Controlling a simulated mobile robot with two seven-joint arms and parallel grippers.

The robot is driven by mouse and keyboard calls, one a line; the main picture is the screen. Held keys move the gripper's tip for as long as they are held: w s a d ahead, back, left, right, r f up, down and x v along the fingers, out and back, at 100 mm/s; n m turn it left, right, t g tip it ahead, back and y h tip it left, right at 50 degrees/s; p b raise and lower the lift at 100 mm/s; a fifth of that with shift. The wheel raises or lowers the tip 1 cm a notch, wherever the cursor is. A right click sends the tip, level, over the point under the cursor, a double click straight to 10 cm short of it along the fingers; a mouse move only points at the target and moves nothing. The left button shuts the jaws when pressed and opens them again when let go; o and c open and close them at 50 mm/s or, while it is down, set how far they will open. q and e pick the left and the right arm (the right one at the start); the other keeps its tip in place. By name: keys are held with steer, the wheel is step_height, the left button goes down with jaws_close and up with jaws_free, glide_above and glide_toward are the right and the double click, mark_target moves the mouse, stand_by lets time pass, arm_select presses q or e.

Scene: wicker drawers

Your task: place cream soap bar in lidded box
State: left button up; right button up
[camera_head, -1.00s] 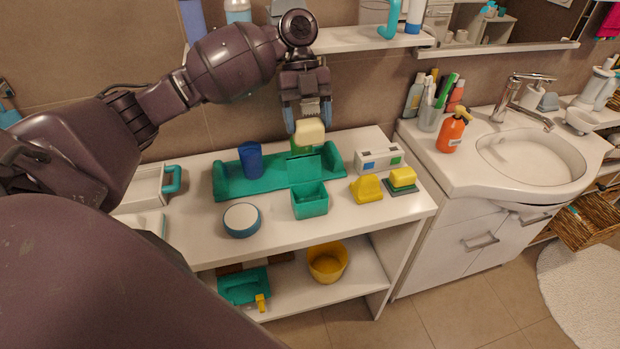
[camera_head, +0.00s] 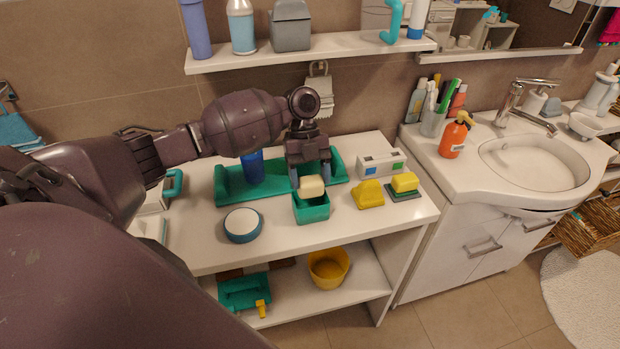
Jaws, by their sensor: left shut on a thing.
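The cream soap bar (camera_head: 311,187) is between the fingers of my left gripper (camera_head: 310,180), which is shut on it. The gripper points down, and the bar shows at the mouth of the small green box (camera_head: 311,211). I cannot tell whether the bar touches the box. The box stands on the white table's front half; its lid is mostly hidden behind the gripper and bar. My right gripper is not in view.
A green tray (camera_head: 232,186) with a blue cup (camera_head: 252,167) lies behind the box. A round blue-and-white tin (camera_head: 243,225) is left of it. A yellow block (camera_head: 368,194), a yellow sponge (camera_head: 404,182) and a white dispenser (camera_head: 381,164) are to the right. A wall shelf (camera_head: 310,52) hangs above.

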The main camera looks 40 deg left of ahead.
arm_select(q)
steer(key=shift+f, duration=0.45)
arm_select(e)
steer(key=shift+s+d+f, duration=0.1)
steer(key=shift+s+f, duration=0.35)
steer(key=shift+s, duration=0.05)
arm_select(q)
steer(key=shift+f, duration=0.25)
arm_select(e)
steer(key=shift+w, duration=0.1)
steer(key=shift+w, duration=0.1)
arm_select(q)
steer(key=shift+f, duration=0.25)
steer(key=o, duration=0.9)
steer(key=shift+o, duration=0.2)
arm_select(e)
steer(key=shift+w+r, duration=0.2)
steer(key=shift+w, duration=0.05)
